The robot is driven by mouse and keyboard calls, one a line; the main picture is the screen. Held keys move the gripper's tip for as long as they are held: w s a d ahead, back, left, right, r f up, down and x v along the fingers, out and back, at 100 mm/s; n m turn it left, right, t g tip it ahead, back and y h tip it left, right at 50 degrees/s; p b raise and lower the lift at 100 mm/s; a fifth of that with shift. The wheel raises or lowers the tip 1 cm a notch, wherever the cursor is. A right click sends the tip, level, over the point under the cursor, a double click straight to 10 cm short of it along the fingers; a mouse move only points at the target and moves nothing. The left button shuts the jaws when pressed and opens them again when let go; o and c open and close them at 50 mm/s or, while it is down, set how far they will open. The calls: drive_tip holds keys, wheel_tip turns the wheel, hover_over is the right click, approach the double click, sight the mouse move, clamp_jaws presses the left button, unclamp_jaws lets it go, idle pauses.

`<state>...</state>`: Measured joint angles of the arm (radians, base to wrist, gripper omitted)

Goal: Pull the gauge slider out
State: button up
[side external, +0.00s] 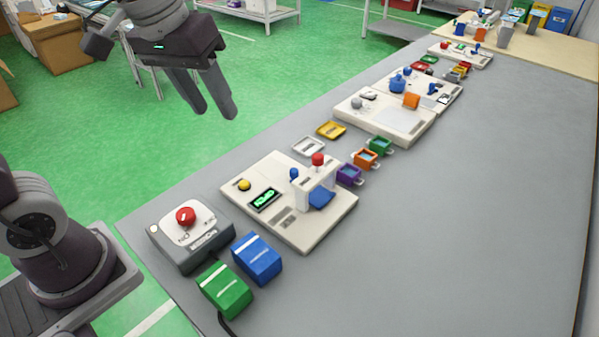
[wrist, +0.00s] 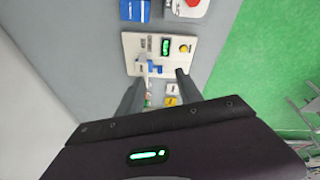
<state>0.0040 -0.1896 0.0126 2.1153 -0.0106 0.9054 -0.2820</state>
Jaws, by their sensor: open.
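I cannot tell for sure which part is the gauge slider. A green-lit display (side external: 265,200), a yellow button (side external: 244,185) and a blue knob (side external: 294,174) are on the same panel. My gripper (side external: 215,112) is open and empty, high in the air and apart from the panel. In the wrist view the panel (wrist: 131,46) shows beyond my open fingers, which hide some of its near end.
A grey box with a red button (side external: 186,217), a blue block (side external: 257,258) and a green block (side external: 224,289) stand at the near end. Small coloured bins (side external: 366,159) and more panels (side external: 388,118) line the table. The table's right side (side external: 450,230) is clear.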

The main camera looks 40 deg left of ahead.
drive_tip(key=w+f+n+g, duration=0.25)
drive_tip(key=w+f, duration=0.45)
drive_tip(key=w, duration=0.4)
drive_tip(key=n+g, duration=0.1)
drive_tip(key=n, duration=0.2)
hover_over(294, 170)
wheel_tip(294, 170, down, 12)
drive_tip(key=shift+r, duration=0.1)
wheel_tip(294, 170, down, 7)
drive_tip(key=shift+f, duration=0.1)
clamp_jaws()
